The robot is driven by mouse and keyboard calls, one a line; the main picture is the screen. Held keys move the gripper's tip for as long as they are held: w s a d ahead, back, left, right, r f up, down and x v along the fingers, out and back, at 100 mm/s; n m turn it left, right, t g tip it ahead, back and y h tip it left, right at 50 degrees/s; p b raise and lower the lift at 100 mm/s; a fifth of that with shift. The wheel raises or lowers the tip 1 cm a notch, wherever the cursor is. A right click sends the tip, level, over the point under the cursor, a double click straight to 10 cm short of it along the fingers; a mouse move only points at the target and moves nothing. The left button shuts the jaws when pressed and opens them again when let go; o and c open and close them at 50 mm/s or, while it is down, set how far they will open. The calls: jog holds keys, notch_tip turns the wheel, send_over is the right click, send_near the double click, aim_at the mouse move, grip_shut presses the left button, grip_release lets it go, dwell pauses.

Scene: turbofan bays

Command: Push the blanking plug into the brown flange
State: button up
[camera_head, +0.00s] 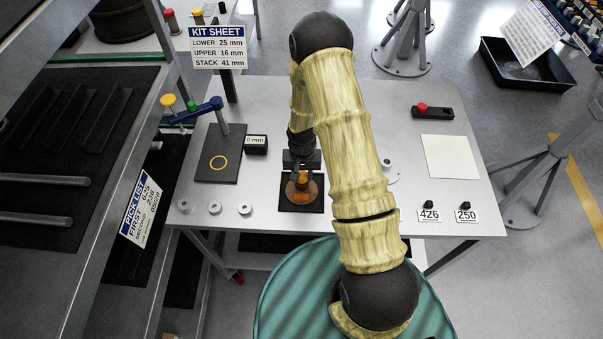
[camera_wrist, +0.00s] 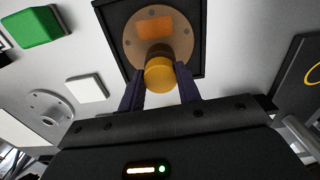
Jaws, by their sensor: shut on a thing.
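The brown flange (camera_wrist: 184,42) is a round disc with bolt holes and an orange patch, lying on a black square base. In the head view the flange (camera_head: 310,194) sits near the table's front edge, partly hidden by my gripper. My gripper (camera_wrist: 159,80) is shut on the blanking plug (camera_wrist: 159,74), a yellow-orange round piece between the two dark fingers. The plug lines up with a darker brown round part at the flange's middle. I cannot tell how deep it sits. In the head view my gripper (camera_head: 301,174) points down over the flange.
A black board with a yellow ring (camera_head: 218,163) and a blue-armed post stand left. Metal discs (camera_head: 215,208) line the front left edge. A white pad (camera_head: 450,157) and tags 426 and 250 lie right.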

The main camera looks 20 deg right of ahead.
jog(key=shift+f+b, duration=0.35)
jog(key=shift+f, duration=0.15)
jog(key=o, duration=1.4)
jog(key=shift+o, duration=0.2)
jog(key=shift+r+p, duration=2.2)
jog(key=shift+r, duration=1.3)
